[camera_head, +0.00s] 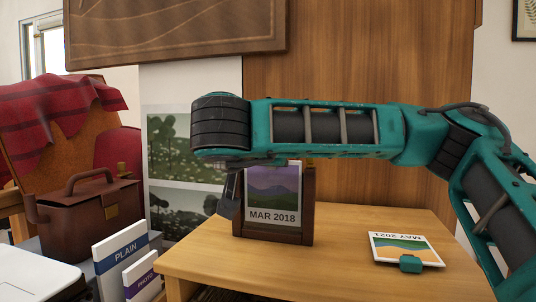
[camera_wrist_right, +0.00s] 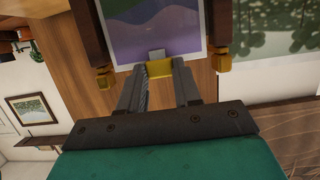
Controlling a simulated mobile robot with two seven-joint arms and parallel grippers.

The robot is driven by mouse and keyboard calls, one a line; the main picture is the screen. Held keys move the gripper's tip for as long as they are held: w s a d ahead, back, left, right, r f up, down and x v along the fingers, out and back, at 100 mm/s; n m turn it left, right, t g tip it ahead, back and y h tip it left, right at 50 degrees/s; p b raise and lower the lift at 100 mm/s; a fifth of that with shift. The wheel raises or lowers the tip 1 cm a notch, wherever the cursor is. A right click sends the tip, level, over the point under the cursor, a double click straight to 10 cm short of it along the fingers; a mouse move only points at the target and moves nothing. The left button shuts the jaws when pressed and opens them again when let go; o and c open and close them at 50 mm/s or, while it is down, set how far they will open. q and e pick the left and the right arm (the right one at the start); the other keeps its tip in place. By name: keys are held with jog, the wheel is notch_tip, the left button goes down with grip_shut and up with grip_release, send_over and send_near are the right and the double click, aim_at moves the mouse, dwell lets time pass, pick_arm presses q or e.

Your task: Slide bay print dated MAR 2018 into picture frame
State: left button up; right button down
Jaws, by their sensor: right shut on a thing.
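The bay print dated MAR 2018 (camera_head: 272,190), with purple hills and a white border, stands upright between the side posts of the dark brown picture frame (camera_head: 275,236) on the desk. In the right wrist view the print (camera_wrist_right: 155,28) lies between two brown posts with yellow tips (camera_wrist_right: 221,62). My right gripper (camera_wrist_right: 160,70) is shut on the yellow and grey tab at the print's top edge. In the head view my arm hides the print's top; a dark finger shows left of the frame. I cannot tell whether the print's bottom is fully seated. My left gripper is out of view.
A print marked MAY 2021 (camera_head: 403,246) with a teal tab lies on the desk (camera_head: 340,270) to the right. Boxes marked PLAIN (camera_head: 126,256) and PHOTO (camera_head: 142,280) stand at left, near a brown watering can (camera_head: 88,212). The desk front is clear.

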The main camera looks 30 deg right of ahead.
jog(key=shift+c, duration=2.4)
grip_release()
jog(key=shift+r, duration=0.1)
notch_tip(320, 180, up, 11)
jog(key=p, duration=0.9)
